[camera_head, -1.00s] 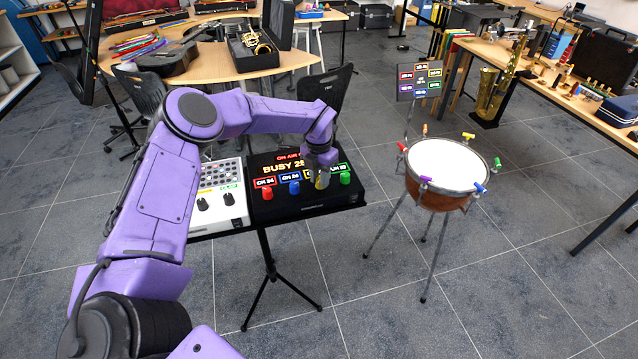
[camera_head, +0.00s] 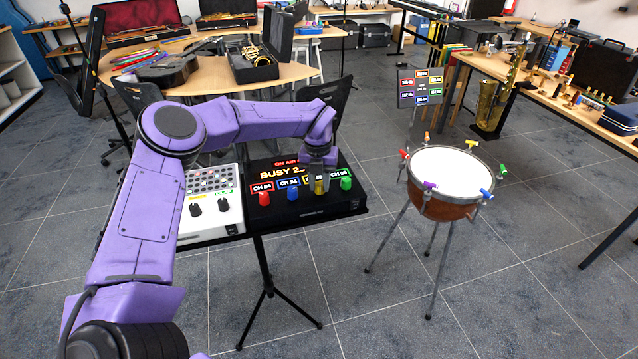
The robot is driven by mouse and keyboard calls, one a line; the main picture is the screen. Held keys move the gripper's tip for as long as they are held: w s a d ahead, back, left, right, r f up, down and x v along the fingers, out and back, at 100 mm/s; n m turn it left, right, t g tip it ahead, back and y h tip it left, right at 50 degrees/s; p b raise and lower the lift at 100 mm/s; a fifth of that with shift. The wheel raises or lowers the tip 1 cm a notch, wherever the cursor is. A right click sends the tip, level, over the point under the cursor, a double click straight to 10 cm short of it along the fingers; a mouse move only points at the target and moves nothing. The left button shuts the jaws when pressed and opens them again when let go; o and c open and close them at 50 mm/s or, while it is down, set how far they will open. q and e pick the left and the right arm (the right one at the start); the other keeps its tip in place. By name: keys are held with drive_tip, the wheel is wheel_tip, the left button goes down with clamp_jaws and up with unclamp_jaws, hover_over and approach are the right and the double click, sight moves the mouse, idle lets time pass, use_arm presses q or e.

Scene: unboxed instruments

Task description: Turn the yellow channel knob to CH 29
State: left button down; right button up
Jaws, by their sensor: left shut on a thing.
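The black channel box (camera_head: 335,207) sits on a stand, with lit labels and a row of red, blue, yellow and green knobs. The yellow channel knob (camera_head: 319,187) is third from the left. My left gripper (camera_head: 319,176) comes down over it from above and is shut on it. The red knob (camera_head: 264,198), blue knob (camera_head: 292,193) and green knob (camera_head: 346,183) stand free. The display (camera_head: 284,171) reads "BUSY 2" with its last digit partly hidden by the gripper. The yellow knob's own label is mostly covered. My right gripper is not in view.
A white mixer (camera_head: 212,205) with black knobs adjoins the box on the left. A drum (camera_head: 450,175) with coloured tuning keys stands to the right, with a small sign (camera_head: 420,88) behind it. Bare floor lies between the stand and the drum.

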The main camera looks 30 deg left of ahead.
sight(318, 184)
use_arm(q)
drive_tip(key=c, duration=0.9)
unclamp_jaws()
drive_tip(key=shift+w+f, duration=0.1)
drive_tip(key=shift+o, duration=0.2)
wheel_tip(318, 184, up, 11)
drive_tip(key=b, duration=0.1)
drive_tip(key=shift+a+f+b, duration=0.2)
drive_tip(key=shift+b, duration=0.2)
